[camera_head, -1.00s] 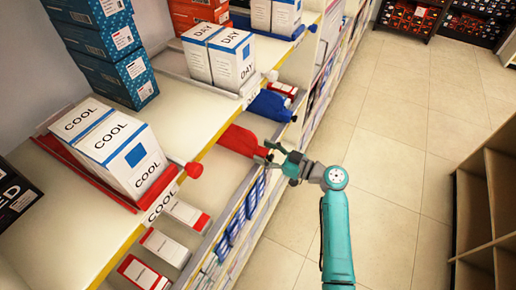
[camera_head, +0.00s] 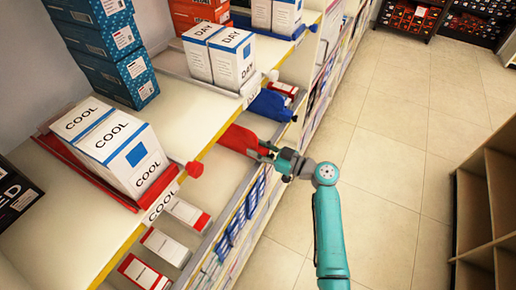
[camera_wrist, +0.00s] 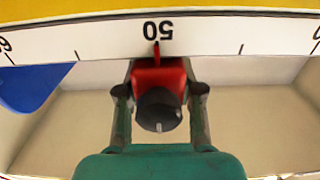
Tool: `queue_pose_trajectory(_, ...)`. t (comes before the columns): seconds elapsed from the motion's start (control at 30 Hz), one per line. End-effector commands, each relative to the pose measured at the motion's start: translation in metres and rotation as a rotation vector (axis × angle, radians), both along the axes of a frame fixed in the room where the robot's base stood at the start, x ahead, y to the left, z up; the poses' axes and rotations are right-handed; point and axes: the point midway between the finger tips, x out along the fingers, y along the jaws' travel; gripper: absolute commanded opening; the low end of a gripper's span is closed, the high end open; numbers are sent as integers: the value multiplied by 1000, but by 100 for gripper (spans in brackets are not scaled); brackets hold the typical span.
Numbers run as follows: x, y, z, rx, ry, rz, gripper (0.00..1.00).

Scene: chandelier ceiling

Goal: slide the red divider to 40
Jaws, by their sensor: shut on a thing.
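The red divider (camera_head: 243,140) stands in the lower shelf bay. Its red front block (camera_wrist: 160,72) and dark round knob (camera_wrist: 158,110) show in the wrist view. My gripper (camera_head: 262,150) is shut on the block, with one finger on each side; in the wrist view the fingers (camera_wrist: 159,95) flank it. The red pointer touches the upside-down 50 mark on the white scale strip (camera_wrist: 200,38). Part of a digit, seemingly a 6, shows at the strip's left end and a 0 at its right end. The 40 label is not fully in view.
A blue divider (camera_head: 270,105) stands farther along the same shelf; its blue edge (camera_wrist: 30,88) is left in the wrist view. Right of the red divider, the bay (camera_wrist: 260,110) looks clear.

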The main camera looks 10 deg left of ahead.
Motion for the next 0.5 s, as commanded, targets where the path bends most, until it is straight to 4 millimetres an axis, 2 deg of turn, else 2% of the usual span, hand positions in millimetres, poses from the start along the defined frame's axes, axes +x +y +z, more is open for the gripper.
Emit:
queue_pose_trajectory(0.17, -15, 6, -1, -1, 1, 2, 0)
queue_pose_trajectory(0.5, -78, 29, -1, -1, 0, 4, 0)
